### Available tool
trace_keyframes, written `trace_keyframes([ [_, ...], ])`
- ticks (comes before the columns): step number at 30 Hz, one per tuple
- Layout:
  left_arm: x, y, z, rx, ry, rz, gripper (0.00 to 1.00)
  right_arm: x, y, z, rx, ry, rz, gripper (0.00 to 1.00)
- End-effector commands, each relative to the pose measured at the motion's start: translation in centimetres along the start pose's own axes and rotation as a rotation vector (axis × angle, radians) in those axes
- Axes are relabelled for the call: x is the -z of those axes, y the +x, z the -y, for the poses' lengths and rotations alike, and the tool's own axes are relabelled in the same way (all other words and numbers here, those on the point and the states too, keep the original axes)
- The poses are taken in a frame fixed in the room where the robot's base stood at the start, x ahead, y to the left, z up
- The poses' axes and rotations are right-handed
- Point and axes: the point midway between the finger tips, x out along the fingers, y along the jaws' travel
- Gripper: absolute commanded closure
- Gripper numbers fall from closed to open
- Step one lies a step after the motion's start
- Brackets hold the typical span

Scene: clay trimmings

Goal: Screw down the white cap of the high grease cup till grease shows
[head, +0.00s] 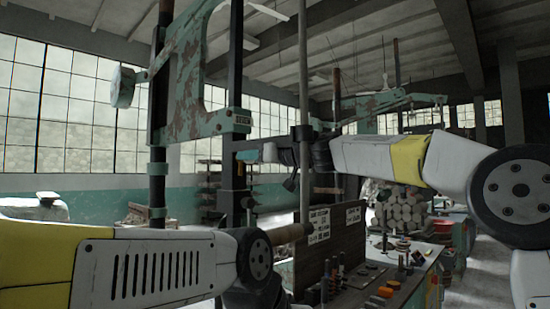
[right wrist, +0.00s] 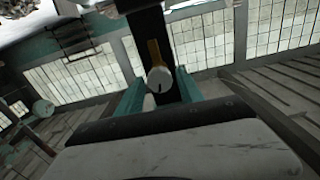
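The white cap (right wrist: 158,80) of the grease cup shows end-on in the right wrist view, with a dark mark on its face. A brass-coloured stem (right wrist: 154,52) shows behind it against a dark post. My right gripper (right wrist: 160,84) is open, with one teal finger on each side of the cap and a small gap to it. In the head view my right gripper (head: 250,155) reaches left to the dark post, and the cap is hard to make out there. I see no grease. My left arm crosses the lower left; its gripper is not in view.
A green, rust-worn machine frame (head: 190,100) stands with dark upright posts behind my arms. A thin grey vertical rod (head: 304,80) passes close to my right wrist. A bench (head: 350,290) with small tools and a board with labels (head: 330,238) is at lower right.

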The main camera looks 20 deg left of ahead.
Motion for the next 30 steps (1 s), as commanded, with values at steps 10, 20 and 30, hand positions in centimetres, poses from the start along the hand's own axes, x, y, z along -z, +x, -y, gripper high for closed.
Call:
trace_keyframes([
  [10, 0.00, 0.00, 0.00, 0.000, 0.000, 0.000, 0.64, 0.01, -0.02, 0.00, 0.000, 0.002, 0.000, 1.00],
  [20, 0.00, 0.00, 0.00, 0.000, 0.000, 0.000, 0.64, 0.02, -0.03, -0.03, 0.000, 0.093, 0.000, 1.00],
  [30, 0.00, 0.00, 0.00, 0.000, 0.000, 0.000, 0.64, 0.02, -0.03, -0.10, 0.000, 0.374, -0.001, 1.00],
])
